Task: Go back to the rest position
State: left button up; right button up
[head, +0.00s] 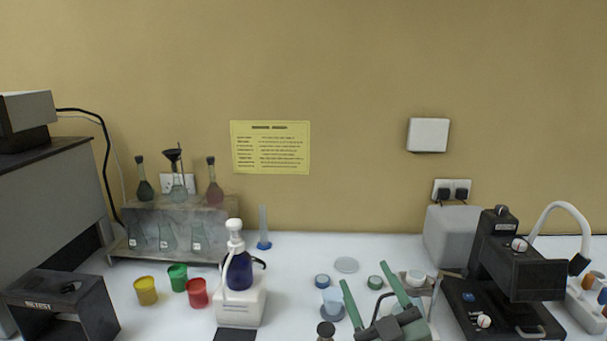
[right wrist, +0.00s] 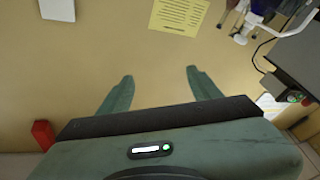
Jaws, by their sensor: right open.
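My right gripper (head: 364,275) shows at the bottom of the head view, right of centre, with its two green fingers spread apart and nothing between them. In the right wrist view its open fingers (right wrist: 160,73) point toward the yellow-brown wall, also with nothing between them. The gripper appears in front of the white bench top (head: 300,262); its exact height above it I cannot tell. My left gripper is not in view.
Left are a blue dispenser bottle (head: 239,272), red (head: 197,293), green (head: 177,277) and yellow (head: 146,290) cups, and a flask rack (head: 217,218).

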jog(key=s+d+f+m+g+h, duration=0.2)
jog(key=d+f, duration=0.1)
jog(key=f, duration=0.3)
jog(key=s+d+f+m+g+h, duration=0.2)
jog(key=d+f+m+h, duration=0.1)
jog(key=f, duration=0.3)
jog(key=s+d+f+m+g, duration=0.1)
jog(key=s+f+g, duration=0.5)
jog(key=s+f, duration=0.5)
jog(key=s+d+f+g, duration=0.2)
jog(key=s+f+g, duration=0.5)
jog(key=s, duration=0.7)
jog(key=s+f+g, duration=0.1)
jog(key=s+f, duration=0.2)
jog(key=f, duration=2.5)
jog(key=s+d+f+g, duration=0.1)
jog(key=s+d+f, duration=0.1)
jog(key=s+f, duration=1.2)
jog(key=shift+s+d+f, duration=0.3)
jog(key=shift+s+d, duration=0.1)
jog(key=shift+s, duration=0.65)
